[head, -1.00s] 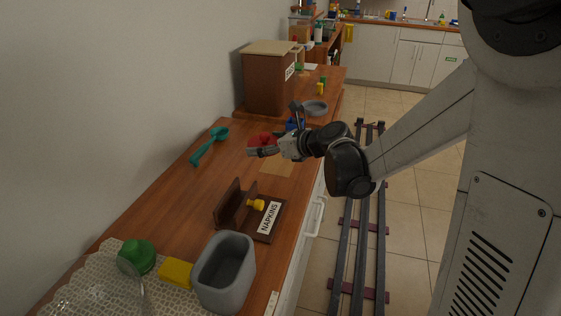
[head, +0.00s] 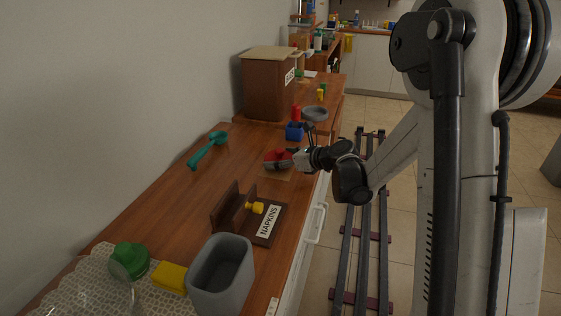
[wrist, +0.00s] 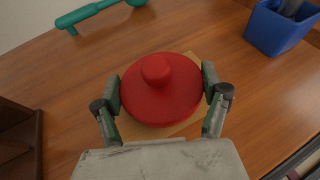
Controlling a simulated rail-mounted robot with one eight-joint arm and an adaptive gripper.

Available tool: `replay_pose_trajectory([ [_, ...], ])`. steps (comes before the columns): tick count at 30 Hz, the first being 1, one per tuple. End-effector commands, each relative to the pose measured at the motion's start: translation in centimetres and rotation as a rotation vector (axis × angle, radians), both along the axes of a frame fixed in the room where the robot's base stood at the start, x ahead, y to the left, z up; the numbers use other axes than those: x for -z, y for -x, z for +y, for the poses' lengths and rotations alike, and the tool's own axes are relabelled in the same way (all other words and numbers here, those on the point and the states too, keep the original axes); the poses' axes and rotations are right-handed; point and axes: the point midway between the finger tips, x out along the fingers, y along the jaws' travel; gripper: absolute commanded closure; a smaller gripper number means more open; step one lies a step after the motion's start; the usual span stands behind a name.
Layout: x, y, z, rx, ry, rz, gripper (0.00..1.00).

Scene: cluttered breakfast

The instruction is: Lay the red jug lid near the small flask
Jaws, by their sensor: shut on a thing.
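The red jug lid (head: 276,155) is round with a knob on top, and fills the middle of the wrist view (wrist: 155,100). My gripper (head: 281,161) is shut on it, with one finger on each side of its rim in the wrist view (wrist: 162,92). The lid is level, knob up, over a tan square mat (wrist: 197,60). I cannot tell if it touches the mat. I cannot surely pick out the small flask; a small red upright thing (head: 296,113) stands behind a blue container (head: 294,132).
A teal utensil (head: 207,150) lies by the wall. A brown box (head: 268,85) and grey dish (head: 314,114) are behind.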

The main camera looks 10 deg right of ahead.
Motion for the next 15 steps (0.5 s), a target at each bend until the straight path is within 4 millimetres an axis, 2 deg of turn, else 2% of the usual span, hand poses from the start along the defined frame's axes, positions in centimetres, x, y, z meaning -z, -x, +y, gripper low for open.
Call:
replay_pose_trajectory([
  [10, 0.36, 0.01, 0.02, 0.000, 0.000, 0.000, 0.54],
  [11, 0.32, 0.00, 0.02, 0.000, 0.000, 0.000, 0.21],
  [15, 0.24, 0.01, 0.02, 0.000, 0.000, 0.000, 0.04],
])
